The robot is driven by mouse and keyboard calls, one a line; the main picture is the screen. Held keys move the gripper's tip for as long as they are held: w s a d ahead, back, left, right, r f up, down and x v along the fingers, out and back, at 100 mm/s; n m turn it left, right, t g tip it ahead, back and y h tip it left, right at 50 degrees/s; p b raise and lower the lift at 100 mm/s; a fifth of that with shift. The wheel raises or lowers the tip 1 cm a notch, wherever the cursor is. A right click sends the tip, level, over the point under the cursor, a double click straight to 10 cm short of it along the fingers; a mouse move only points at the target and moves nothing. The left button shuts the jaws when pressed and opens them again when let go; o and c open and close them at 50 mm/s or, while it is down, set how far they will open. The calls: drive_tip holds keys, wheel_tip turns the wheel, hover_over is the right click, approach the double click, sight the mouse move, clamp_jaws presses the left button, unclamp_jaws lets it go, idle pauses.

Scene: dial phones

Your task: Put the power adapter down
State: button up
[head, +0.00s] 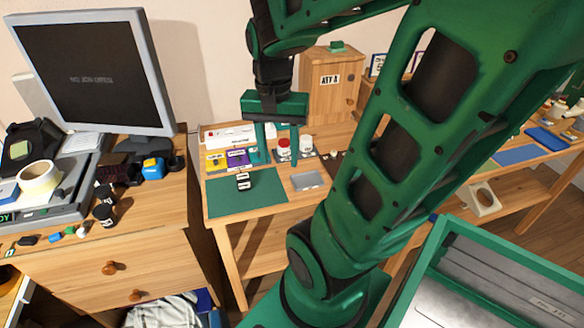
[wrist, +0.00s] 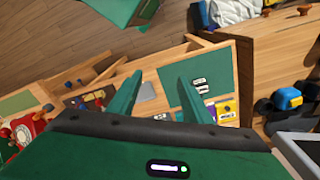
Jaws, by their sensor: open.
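My gripper (head: 278,156) is open, with its two green fingers pointing down over the back of the small wooden table. I see nothing held between the fingers, which also show apart in the wrist view (wrist: 158,84). Two small black-and-white blocks (head: 243,181) lie on the green mat (head: 270,196), to the left of the fingers and nearer the front. They also show on the mat in the wrist view (wrist: 200,86). They may include the power adapter, but they are too small to tell. The mat is otherwise bare.
Yellow and purple boxes (head: 237,158) stand behind the mat. A red-topped jar (head: 283,150) and a white-topped jar (head: 306,145) stand near the fingers. A grey plate (head: 307,180) lies right of the mat. A wooden cabinet (head: 330,95) stands behind; a monitor (head: 95,75) is left.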

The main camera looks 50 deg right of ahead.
drive_tip(key=s+a+n, duration=0.1)
drive_tip(key=s+n, duration=0.4)
drive_tip(key=s, duration=0.1)
drive_tip(key=shift+f+n+y, duration=0.35)
drive_tip(key=shift+n+y, duration=0.05)
drive_tip(key=shift+s+a, duration=0.1)
drive_tip(key=shift+w+f, duration=0.25)
drive_tip(key=shift+w, duration=0.35)
idle(0.4)
